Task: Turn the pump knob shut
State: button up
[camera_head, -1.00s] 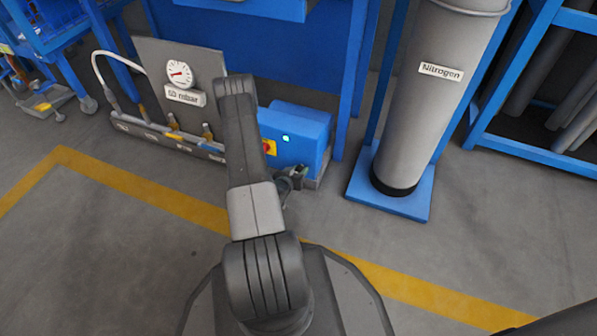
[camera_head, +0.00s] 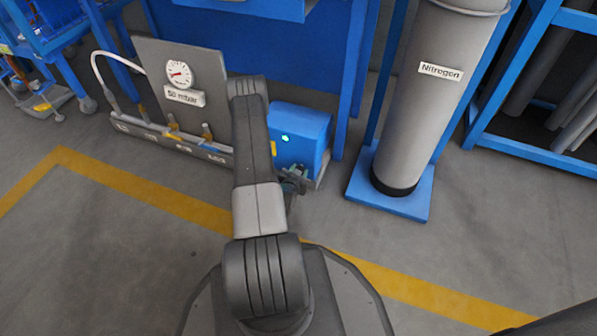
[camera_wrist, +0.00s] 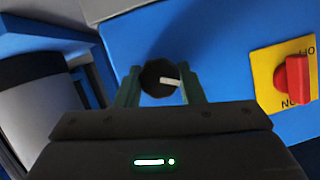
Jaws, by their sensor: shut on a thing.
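The pump is a blue box (camera_head: 306,130) with a lit green lamp, right of my arm in the head view. In the wrist view its blue face (camera_wrist: 215,50) fills much of the picture. The pump knob (camera_wrist: 158,76) is round and black with a white pointer mark, which points right and slightly down. My gripper (camera_wrist: 163,88) has its two dark green fingers on either side of the knob, shut on it. In the head view my gripper (camera_head: 294,181) is at the pump's front, and the knob is hidden there.
A red switch (camera_wrist: 293,78) on a yellow plate (camera_wrist: 268,82) sits right of the knob. A gauge (camera_head: 179,74) stands on a grey panel above a label in mbar. A grey Nitrogen cylinder (camera_head: 430,110) stands on a blue base to the right. The floor in front is clear.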

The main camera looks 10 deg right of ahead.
jog(key=m+t+y, duration=0.1)
jog(key=m, duration=0.1)
jog(key=m+t+y, duration=0.1)
jog(key=m, duration=0.1)
jog(key=shift+s+d+f, duration=0.1)
jog(key=shift+s+f, duration=0.05)
jog(key=m+t, duration=0.1)
jog(key=m, duration=0.1)
jog(key=m+t+y, duration=0.1)
jog(key=m, duration=0.1)
jog(key=shift+m+t, duration=0.3)
jog(key=shift+m, duration=0.1)
dwell(0.6)
jog(key=o, duration=1)
